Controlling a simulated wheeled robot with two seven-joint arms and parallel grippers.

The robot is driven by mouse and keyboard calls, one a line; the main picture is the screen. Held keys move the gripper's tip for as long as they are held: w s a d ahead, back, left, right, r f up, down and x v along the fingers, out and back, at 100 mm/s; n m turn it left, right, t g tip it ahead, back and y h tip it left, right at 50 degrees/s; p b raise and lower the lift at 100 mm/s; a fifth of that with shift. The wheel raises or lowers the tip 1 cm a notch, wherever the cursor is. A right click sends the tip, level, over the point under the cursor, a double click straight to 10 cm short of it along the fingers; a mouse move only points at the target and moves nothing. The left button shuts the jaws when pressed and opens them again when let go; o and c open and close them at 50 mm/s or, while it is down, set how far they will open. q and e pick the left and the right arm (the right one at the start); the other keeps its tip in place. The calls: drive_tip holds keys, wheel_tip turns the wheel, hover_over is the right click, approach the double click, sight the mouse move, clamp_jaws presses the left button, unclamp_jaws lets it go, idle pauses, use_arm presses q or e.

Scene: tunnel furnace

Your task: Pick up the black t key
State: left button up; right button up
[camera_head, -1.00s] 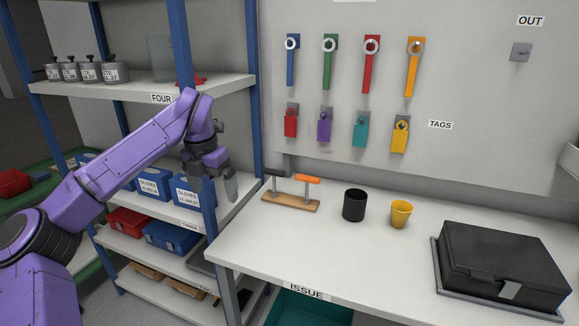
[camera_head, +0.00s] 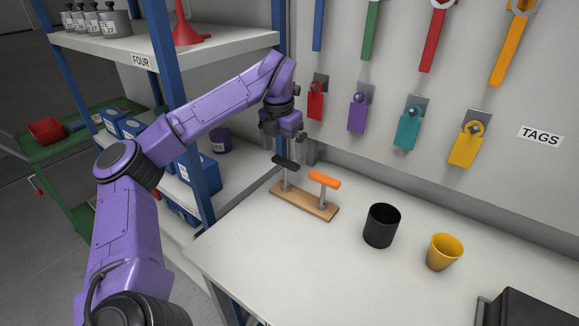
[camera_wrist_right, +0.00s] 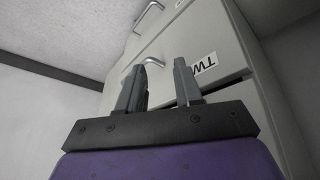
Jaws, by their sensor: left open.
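The black T key (camera_head: 286,164) stands upright in a wooden holder (camera_head: 303,205) at the back left of the white bench. Its dark crossbar handle is on top and its grey shaft goes down into the holder. A T key with an orange handle (camera_head: 324,180) stands beside it, to the right. My left gripper (camera_head: 298,160) is open and points down just above and behind the black handle. The arm comes in from the left. I cannot tell whether a finger touches the handle. My right gripper (camera_wrist_right: 160,75) is open and empty in the right wrist view, before grey drawers.
A black cup (camera_head: 381,225) and a yellow cup (camera_head: 444,251) stand right of the holder. Coloured tags hang on the wall panel behind. A blue shelf post (camera_head: 183,130) and shelves are at the left. The front of the bench (camera_head: 290,255) is clear.

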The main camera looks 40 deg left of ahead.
sight(285, 160)
use_arm(q)
drive_tip(key=f, duration=0.4)
drive_tip(key=w+f, duration=0.1)
drive_tip(key=f, duration=0.1)
drive_tip(key=shift+w+a+f, duration=0.1)
drive_tip(key=shift+a+f, duration=0.1)
drive_tip(key=shift+a, duration=0.15)
drive_tip(key=c, duration=0.9)
drive_tip(key=shift+r+p, duration=0.1)
drive_tip(key=shift+p, duration=0.2)
drive_tip(key=shift+r, duration=0.3)
wheel_tip(285, 160, up, 3)
drive_tip(key=p, duration=0.3)
drive_tip(key=shift+f, duration=0.1)
drive_tip(key=s+d+r+p, duration=0.3)
drive_tip(key=s+d+r, duration=0.5)
drive_tip(key=d, duration=0.3)
drive_tip(key=shift+s+d+r+p, duration=0.15)
drive_tip(key=shift+d+r+p, duration=0.2)
drive_tip(key=shift+r, duration=0.4)
drive_tip(key=shift+a+r, duration=0.1)
drive_tip(key=shift+a, duration=0.05)
